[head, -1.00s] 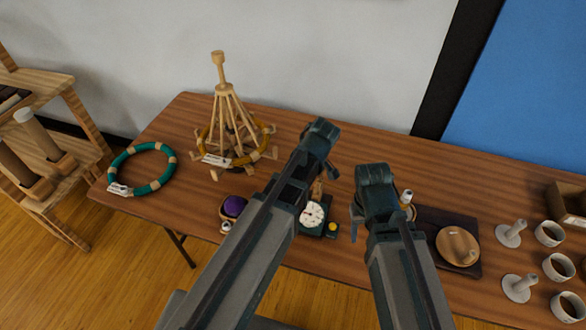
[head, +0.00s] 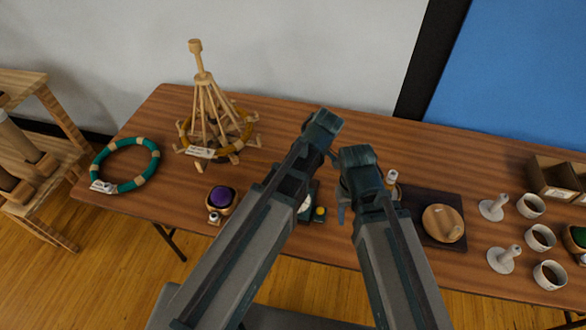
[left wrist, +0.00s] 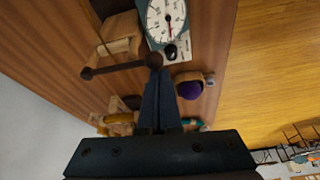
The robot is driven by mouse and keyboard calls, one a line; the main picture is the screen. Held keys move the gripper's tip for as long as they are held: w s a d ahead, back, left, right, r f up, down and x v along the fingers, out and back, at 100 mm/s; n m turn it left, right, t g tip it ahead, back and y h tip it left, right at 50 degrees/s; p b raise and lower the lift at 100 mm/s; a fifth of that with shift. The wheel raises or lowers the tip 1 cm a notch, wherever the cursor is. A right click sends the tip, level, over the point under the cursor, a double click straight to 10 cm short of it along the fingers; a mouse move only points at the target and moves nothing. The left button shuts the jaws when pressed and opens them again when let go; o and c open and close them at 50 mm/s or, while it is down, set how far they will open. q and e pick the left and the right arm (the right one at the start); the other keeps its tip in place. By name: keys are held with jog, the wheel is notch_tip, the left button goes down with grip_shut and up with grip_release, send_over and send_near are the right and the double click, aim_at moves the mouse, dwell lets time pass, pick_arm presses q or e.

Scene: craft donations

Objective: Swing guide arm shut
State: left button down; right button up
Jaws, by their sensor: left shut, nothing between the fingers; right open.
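In the left wrist view, a dark rod with round ends (left wrist: 120,68), which looks like the guide arm, reaches across a wooden block (left wrist: 120,30) beside a white dial device (left wrist: 155,42). My left gripper (left wrist: 163,75) is shut and empty. Its fingertips are close to the rod's right round end; I cannot tell whether they touch. In the head view my left arm hides most of the dial device (head: 305,203) and the rod. My right gripper (head: 342,205) is open, just right of the device, above the table.
On the wooden table (head: 290,133) are a purple pincushion (head: 222,197), a wooden stand (head: 205,95) and a teal ring (head: 125,187) to the left. A dark tray (head: 455,205) with a wooden disc, white holders and several cups stand to the right.

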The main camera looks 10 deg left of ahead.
pick_arm(q)
jog(key=shift+w, duration=0.1)
dwell(0.5)
jog(key=shift+w+d, duration=0.3)
jog(key=shift+w, duration=0.4)
jog(key=a+r+p, duration=0.1)
jog(key=a, duration=0.3)
jog(key=p+v, duration=0.9)
jog(key=shift+w+d+r, duration=0.2)
jog(key=shift+w+r, duration=0.05)
jog(key=shift+r, duration=0.15)
